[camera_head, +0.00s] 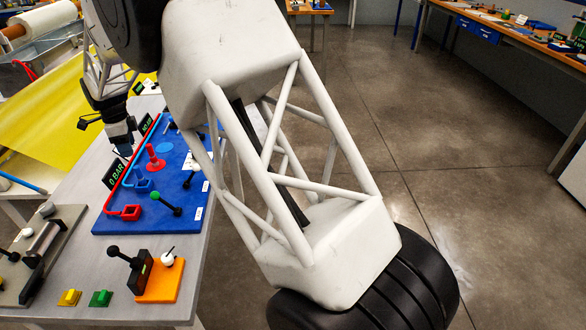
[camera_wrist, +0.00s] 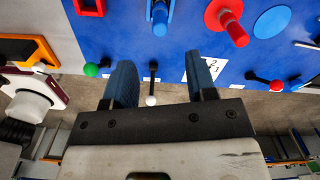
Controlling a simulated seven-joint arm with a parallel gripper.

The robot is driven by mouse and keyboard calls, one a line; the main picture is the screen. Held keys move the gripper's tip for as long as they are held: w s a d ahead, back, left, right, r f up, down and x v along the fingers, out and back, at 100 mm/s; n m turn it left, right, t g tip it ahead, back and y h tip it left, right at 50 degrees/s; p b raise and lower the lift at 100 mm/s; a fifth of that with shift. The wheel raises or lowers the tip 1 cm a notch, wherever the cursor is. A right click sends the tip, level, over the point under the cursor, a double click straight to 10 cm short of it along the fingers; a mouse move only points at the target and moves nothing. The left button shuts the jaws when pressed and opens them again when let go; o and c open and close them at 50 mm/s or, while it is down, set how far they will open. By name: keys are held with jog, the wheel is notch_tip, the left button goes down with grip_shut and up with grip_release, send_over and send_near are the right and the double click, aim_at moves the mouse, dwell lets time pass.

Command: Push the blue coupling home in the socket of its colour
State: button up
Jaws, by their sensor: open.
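The blue coupling (camera_wrist: 160,19) shows in the wrist view as a narrow upright blue piece at the top edge, apparently in the blue socket; how deep it sits I cannot tell. In the head view the blue socket (camera_head: 143,186) is at the end of a blue pipe on the blue board. My gripper (camera_head: 122,145) is above the board's far left side, pointing down.
A red socket (camera_head: 131,213) sits beside the blue one. A red coupling (camera_head: 154,161) stands on a red disc near an empty blue disc (camera_head: 165,147). A green-knobbed lever (camera_head: 168,205) and pressure signs stand nearby. An orange fixture (camera_head: 161,281) is at the front.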

jog(key=shift+d+r, duration=0.25)
jog(key=shift+d, duration=0.2)
jog(key=s+d+r+n, duration=0.25)
jog(key=d+r, duration=0.25)
jog(key=d, duration=0.7)
jog(key=s+d+r+n+t, duration=0.15)
jog(key=s+d+r, duration=0.35)
jog(key=d, duration=0.8)
jog(key=s+d+r+n, duration=0.2)
jog(key=d+r, duration=0.4)
jog(key=d, duration=0.6)
jog(key=s+d+f+n, duration=0.2)
jog(key=s+d+n, duration=0.2)
jog(key=s+d, duration=0.9)
jog(key=s+d+f+n+t, duration=0.1)
jog(key=s+d+n, duration=0.3)
jog(key=s+d, duration=0.9)
jog(key=s+f, duration=0.1)
jog(key=s, duration=0.5)
jog(key=shift+f, duration=0.35)
